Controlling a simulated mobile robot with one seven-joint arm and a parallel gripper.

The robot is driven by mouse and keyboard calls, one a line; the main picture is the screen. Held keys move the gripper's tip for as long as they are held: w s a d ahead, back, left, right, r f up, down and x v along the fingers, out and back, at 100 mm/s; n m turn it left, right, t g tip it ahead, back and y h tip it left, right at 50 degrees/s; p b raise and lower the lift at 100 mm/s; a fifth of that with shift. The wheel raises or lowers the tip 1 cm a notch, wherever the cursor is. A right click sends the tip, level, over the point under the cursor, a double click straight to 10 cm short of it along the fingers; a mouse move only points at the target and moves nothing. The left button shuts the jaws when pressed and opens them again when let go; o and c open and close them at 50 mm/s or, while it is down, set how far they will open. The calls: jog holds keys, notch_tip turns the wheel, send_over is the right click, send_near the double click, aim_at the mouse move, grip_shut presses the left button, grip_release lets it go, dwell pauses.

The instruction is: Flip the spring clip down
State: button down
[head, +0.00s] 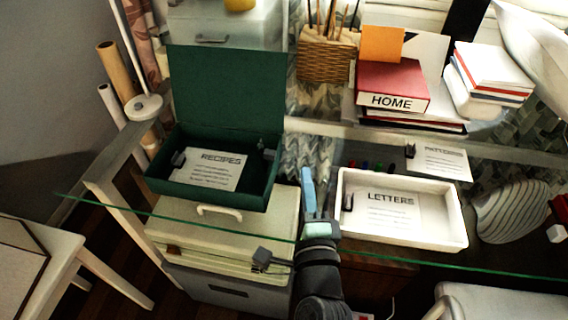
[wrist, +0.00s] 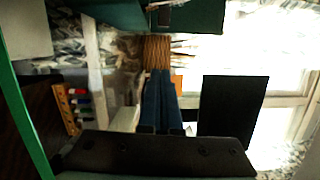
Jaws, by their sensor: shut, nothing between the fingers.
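Several small dark clips show in the head view. One clip (head: 179,158) is at the left of the RECIPES sheet (head: 212,171) in the open green box (head: 212,197), and another dark clip (head: 267,151) is at the box's right side. A clip (head: 348,202) is at the left of the LETTERS sheet in the white tray (head: 404,236), and one (head: 410,151) is on the PATTERNS sheet. I cannot tell whether they are up or down. My gripper (head: 307,174) is shut and empty, between the green box and white tray. Its blue fingers (wrist: 160,78) also show in the wrist view.
The glass desk's green edge (head: 390,262) runs in front. A cream case (head: 170,238) stands under the green box. A woven basket (head: 325,66) and red HOME binder (head: 394,86) stand at the back. A striped rounded object (head: 511,211) is right of the tray.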

aim_at(267, 156)
jog(key=w, duration=0.3)
jog(key=shift+r, duration=0.15)
jog(key=a+p, duration=0.2)
jog(key=shift+w+a+r+p, duration=0.2)
jog(key=shift+r+p, duration=0.05)
jog(key=shift+p, duration=0.1)
jog(key=shift+w+a+f+p, duration=0.15)
jog(key=shift+a+f+p, duration=0.05)
jog(key=shift+a+p, duration=0.45)
jog(key=shift+b, duration=0.5)
jog(key=shift+a+r+n, duration=0.1)
jog(key=shift+a+n, duration=0.1)
jog(key=shift+n, duration=0.2)
